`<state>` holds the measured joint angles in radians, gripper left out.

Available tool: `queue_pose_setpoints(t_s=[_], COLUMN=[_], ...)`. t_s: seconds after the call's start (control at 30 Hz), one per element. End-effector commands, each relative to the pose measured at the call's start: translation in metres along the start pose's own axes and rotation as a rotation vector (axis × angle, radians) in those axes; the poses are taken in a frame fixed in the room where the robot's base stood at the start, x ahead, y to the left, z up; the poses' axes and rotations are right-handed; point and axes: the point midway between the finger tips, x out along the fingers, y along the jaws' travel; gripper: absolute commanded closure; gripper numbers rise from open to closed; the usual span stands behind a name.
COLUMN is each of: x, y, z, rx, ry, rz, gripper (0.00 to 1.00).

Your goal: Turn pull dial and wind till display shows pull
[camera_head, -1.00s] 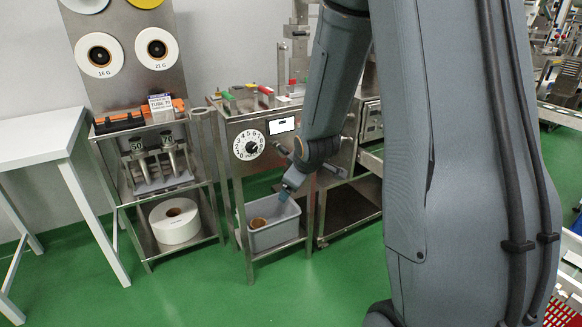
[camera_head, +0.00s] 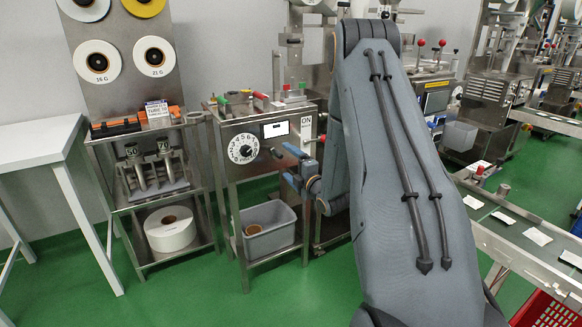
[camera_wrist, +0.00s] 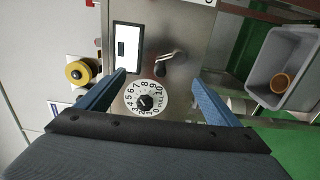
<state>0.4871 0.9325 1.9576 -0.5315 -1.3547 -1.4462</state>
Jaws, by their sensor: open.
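The pull dial (camera_head: 243,148) is a white numbered disc with a black knob on the steel cabinet's front; it also shows in the wrist view (camera_wrist: 146,98), where it reads 0 to 10 with a PULL label. A display (camera_head: 276,129) in a black frame sits beside it, also in the wrist view (camera_wrist: 127,47), its content too small to read. A crank handle (camera_wrist: 170,62) sticks out near both. My gripper (camera_wrist: 160,76) is open and empty. Its blue fingers frame the dial and crank in the wrist view, apart from the panel. It also shows in the head view (camera_head: 298,165), right of the dial.
A grey bin (camera_head: 268,232) with a brown roll stands on the cabinet's lower shelf. A yellow and black knob (camera_wrist: 78,72) is left of the display in the wrist view. A steel rack (camera_head: 155,205) stands left of the cabinet, and a conveyor (camera_head: 515,225) is at right.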

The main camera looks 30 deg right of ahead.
Motion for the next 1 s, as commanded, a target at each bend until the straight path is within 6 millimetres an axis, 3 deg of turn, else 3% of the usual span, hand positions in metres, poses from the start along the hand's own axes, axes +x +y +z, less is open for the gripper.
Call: queue_pose_setpoints(t_s=[0.6,1.0], x=[0.069,0.091], y=[-0.002,-0.001], z=[-0.004,-0.004], rx=[0.000,0.002], ry=[0.004,0.003], rz=[0.001,-0.002], gripper=[0.14,0.14])
